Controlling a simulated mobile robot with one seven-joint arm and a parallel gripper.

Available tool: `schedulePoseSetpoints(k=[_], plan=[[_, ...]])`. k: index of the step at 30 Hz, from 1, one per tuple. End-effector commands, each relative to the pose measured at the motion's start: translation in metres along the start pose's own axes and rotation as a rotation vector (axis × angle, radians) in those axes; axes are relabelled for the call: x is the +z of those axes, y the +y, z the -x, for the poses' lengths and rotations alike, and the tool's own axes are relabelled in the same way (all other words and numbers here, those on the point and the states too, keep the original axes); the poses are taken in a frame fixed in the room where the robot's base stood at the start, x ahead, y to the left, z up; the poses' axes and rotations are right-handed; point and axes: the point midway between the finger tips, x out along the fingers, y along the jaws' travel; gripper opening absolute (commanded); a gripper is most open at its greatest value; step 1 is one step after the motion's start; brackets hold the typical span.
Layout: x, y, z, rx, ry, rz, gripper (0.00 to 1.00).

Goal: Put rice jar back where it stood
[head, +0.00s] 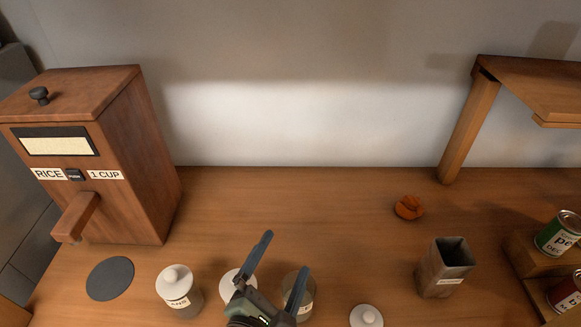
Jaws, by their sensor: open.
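A jar with a white lid and a small label (180,295) stands upright near the front left of the counter; I cannot read the label. A second jar (306,296), glassy, with no lid visible, is partly hidden behind my gripper's right finger. A white round thing (226,286), perhaps another lidded jar, is mostly hidden behind the left finger. Which of these is the rice jar I cannot tell. My gripper (284,252) is open, its two dark fingers spread, with nothing visibly held between them.
A wooden rice dispenser (148,165) stands at the left, a dark round pad (110,279) in front of it. A loose-looking white lid (366,316), a square container (433,274), an orange-brown object (408,207) and cans (560,235) are to the right. The back middle counter (290,205) is clear.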

Motion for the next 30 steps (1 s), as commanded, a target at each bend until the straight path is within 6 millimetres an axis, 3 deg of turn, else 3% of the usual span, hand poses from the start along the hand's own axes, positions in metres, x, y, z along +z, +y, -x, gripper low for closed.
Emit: schedulePoseSetpoints(k=[1, 3, 7, 12, 15, 18, 21, 30], plan=[[0.037, 0.037, -0.014, 0.070, -0.033, -0.247, 1.00], [0.082, 0.082, -0.023, 0.175, -0.035, -0.593, 1.00], [0.174, 0.162, -0.014, 0.422, 0.041, -1.197, 1.00], [0.289, 0.242, 0.042, 0.773, 0.328, -1.825, 1.00], [0.336, 0.269, 0.083, 0.927, 0.542, -2.049, 1.00], [0.364, 0.283, 0.113, 1.018, 0.720, -2.171, 1.00], [0.376, 0.289, 0.129, 1.054, 0.821, -2.228, 1.00], [0.378, 0.290, 0.132, 1.059, 0.849, -2.243, 1.00]])
